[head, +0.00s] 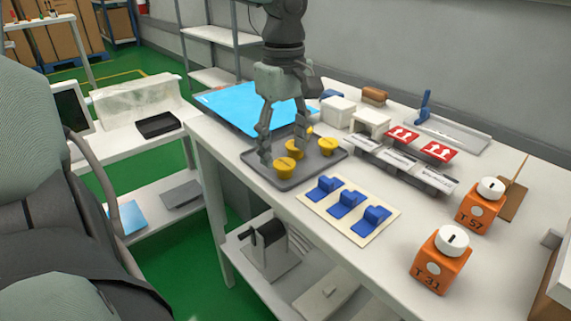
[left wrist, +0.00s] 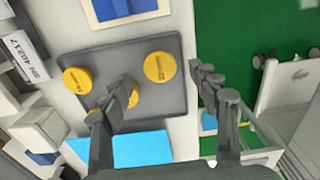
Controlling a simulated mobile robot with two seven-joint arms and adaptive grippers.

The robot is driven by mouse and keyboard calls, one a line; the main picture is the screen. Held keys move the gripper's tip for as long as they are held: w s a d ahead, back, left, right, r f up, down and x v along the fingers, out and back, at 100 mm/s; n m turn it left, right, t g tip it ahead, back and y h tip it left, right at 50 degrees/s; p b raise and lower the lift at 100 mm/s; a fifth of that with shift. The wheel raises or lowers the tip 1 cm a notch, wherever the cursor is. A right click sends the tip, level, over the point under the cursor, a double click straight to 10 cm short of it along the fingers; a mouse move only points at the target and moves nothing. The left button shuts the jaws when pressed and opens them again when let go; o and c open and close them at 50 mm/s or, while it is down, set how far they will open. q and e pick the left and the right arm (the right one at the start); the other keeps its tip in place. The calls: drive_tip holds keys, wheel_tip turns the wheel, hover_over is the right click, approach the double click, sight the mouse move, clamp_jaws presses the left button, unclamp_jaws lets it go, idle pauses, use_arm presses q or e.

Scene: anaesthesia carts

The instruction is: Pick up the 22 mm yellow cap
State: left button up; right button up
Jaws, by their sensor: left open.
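Several round yellow caps lie on a dark grey tray (head: 256,158) on the white table. The front cap (head: 285,167) is also in the left wrist view (left wrist: 159,66). A middle cap (head: 294,149) is partly behind a finger in the left wrist view (left wrist: 133,97). A right cap (head: 328,146) also shows in the left wrist view (left wrist: 77,80). A back cap (head: 309,131) is mostly hidden. I cannot read which is 22 mm. My right gripper is not in view.
A blue sheet (head: 235,107) lies behind the tray. A board with blue clips (head: 348,207) lies in front. White boxes (head: 338,112) and a label rack (head: 397,160) stand right. Two orange blocks (head: 441,262) stand at the front right. The table's left edge is close to the tray.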

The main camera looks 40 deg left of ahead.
sight(285, 169)
use_arm(q)
drive_tip(key=shift+f, duration=1.45)
drive_tip(key=shift+c, duration=0.6)
drive_tip(key=c, duration=0.8)
drive_tip(key=shift+c, duration=0.2)
